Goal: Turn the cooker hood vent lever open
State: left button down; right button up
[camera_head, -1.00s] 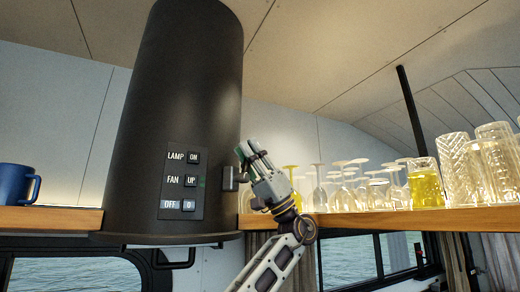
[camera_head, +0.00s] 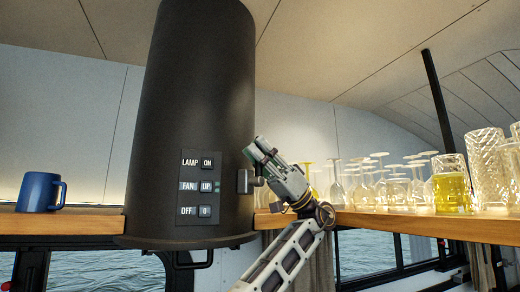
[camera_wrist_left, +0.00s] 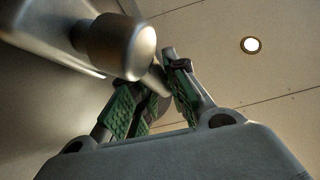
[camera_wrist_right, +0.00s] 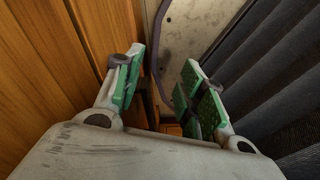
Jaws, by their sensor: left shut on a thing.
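The black cooker hood (camera_head: 190,110) stands on the left in the head view, with a panel of lamp and fan switches (camera_head: 197,187) on its front. The vent lever's grey mount (camera_head: 243,181) and small knob (camera_head: 258,181) stick out from the hood's right side. My left gripper (camera_head: 259,148) is beside the hood, just above that mount. In the left wrist view a rounded metal boss (camera_wrist_left: 122,47) is close, and my left gripper (camera_wrist_left: 155,100) is shut on the lever's bar behind it, partly hidden. My right gripper (camera_wrist_right: 165,90) is open and empty.
A wooden shelf (camera_head: 400,220) right of the hood holds several clear glasses (camera_head: 375,185) and a tumbler of yellow liquid (camera_head: 452,193). A blue mug (camera_head: 38,191) stands left of the hood. Wood panelling (camera_wrist_right: 50,70) and dark pleated fabric (camera_wrist_right: 270,80) flank my right gripper.

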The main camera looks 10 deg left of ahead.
pick_arm(q)
jog(key=shift+f, duration=0.15)
jog(key=c, duration=1.4)
grip_release()
jog(key=shift+v, duration=3.65)
jog(key=shift+d, duration=0.1)
